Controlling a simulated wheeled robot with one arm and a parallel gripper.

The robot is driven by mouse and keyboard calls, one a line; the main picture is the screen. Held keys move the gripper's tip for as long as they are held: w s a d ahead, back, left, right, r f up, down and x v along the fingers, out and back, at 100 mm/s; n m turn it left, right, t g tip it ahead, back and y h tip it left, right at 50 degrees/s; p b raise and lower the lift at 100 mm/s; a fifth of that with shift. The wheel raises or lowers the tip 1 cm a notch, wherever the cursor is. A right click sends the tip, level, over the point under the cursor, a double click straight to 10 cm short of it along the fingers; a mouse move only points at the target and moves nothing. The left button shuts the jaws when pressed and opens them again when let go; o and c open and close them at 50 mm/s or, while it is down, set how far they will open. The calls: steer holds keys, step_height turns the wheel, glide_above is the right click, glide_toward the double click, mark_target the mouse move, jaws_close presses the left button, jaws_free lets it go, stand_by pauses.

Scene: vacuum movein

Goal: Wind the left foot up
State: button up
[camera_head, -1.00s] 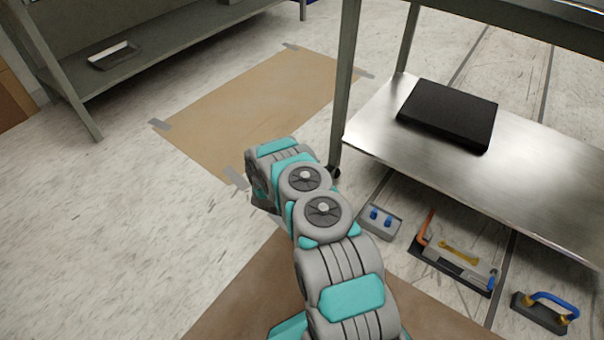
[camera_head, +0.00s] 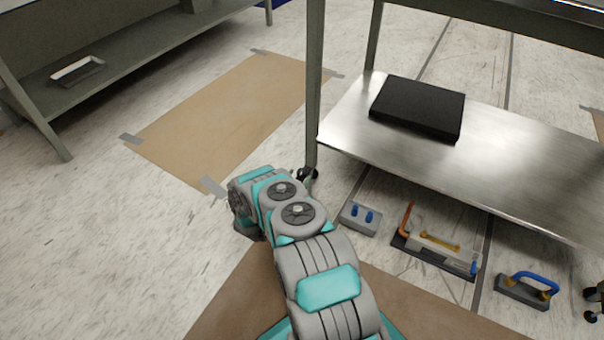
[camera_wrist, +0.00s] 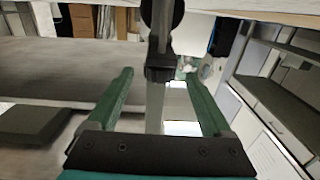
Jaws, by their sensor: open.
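The metal table has a near left leg (camera_head: 315,90) with a dark foot or caster (camera_head: 308,174) at its bottom, just beyond my arm. In the wrist view a dark round part with a narrow stem (camera_wrist: 160,35) shows at the top, with a paler post (camera_wrist: 155,105) running below it. My gripper (camera_wrist: 157,74) is open, its two green fingers apart on either side of this post in the picture. No contact is visible, and I cannot tell the depth between them. The head view does not show the fingers.
The table's lower shelf (camera_head: 500,165) carries a black slab (camera_head: 418,107). On the floor are a grey block with blue knobs (camera_head: 360,218), a tool tray (camera_head: 435,255) and a blue-handled tool (camera_head: 525,290). A taped brown sheet (camera_head: 230,115) lies left; floor there is clear.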

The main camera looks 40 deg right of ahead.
mark_target(300, 176)
steer(key=shift+x, duration=1.8)
steer(key=shift+s, duration=0.1)
jaws_close()
